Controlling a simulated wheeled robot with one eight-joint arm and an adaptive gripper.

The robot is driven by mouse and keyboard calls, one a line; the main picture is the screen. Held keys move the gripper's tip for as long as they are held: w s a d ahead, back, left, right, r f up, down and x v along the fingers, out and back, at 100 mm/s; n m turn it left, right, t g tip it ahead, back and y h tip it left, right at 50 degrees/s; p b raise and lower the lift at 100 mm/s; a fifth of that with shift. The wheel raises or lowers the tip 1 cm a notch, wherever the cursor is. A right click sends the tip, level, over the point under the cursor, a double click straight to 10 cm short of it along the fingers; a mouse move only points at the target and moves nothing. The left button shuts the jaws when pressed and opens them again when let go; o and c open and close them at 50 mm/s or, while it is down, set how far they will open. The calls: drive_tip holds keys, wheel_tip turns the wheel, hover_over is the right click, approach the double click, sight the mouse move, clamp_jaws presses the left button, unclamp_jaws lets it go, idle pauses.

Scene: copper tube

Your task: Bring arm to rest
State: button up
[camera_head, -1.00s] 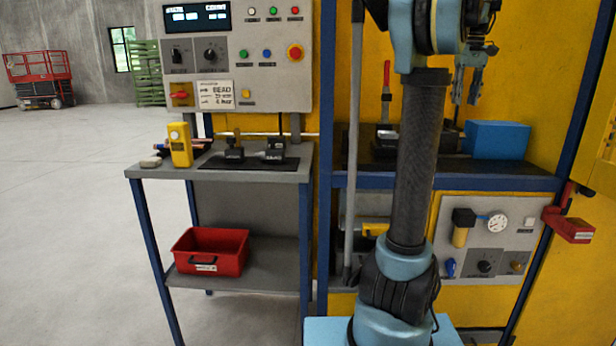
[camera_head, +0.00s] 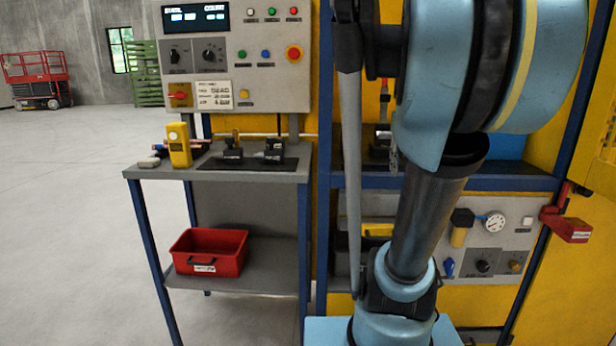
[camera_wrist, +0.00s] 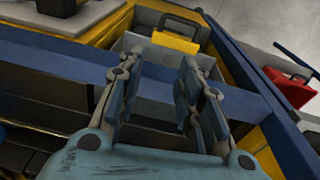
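My arm rises at the right of the head view, with its large blue upper joint (camera_head: 480,75) close to the camera and its dark tube link leaning right. My gripper is not visible in the head view. In the wrist view my gripper (camera_wrist: 158,90) has its two fingers apart with nothing between them. Beyond the fingers are a blue frame rail (camera_wrist: 160,70) and a grey bin with a yellow handled item (camera_wrist: 177,35).
A side table (camera_head: 150,173) at left holds a yellow device (camera_head: 179,145) and small black fixtures (camera_head: 233,153). A red bin (camera_head: 207,252) sits on its lower shelf. The control panel (camera_head: 270,65) stands behind. A red handle (camera_head: 567,226) juts out at right.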

drive_tip(key=s+a+f, duration=0.4)
drive_tip(key=s+f, duration=0.2)
drive_tip(key=f, duration=0.4)
drive_tip(key=s+a+f, duration=0.4)
drive_tip(key=s+f, duration=0.3)
drive_tip(key=f, duration=0.4)
drive_tip(key=shift+s+a+t, duration=0.15)
drive_tip(key=shift+a+t, duration=0.1)
drive_tip(key=shift+t, duration=0.15)
drive_tip(key=shift+w+f, duration=0.25)
drive_tip(key=shift+w, duration=0.25)
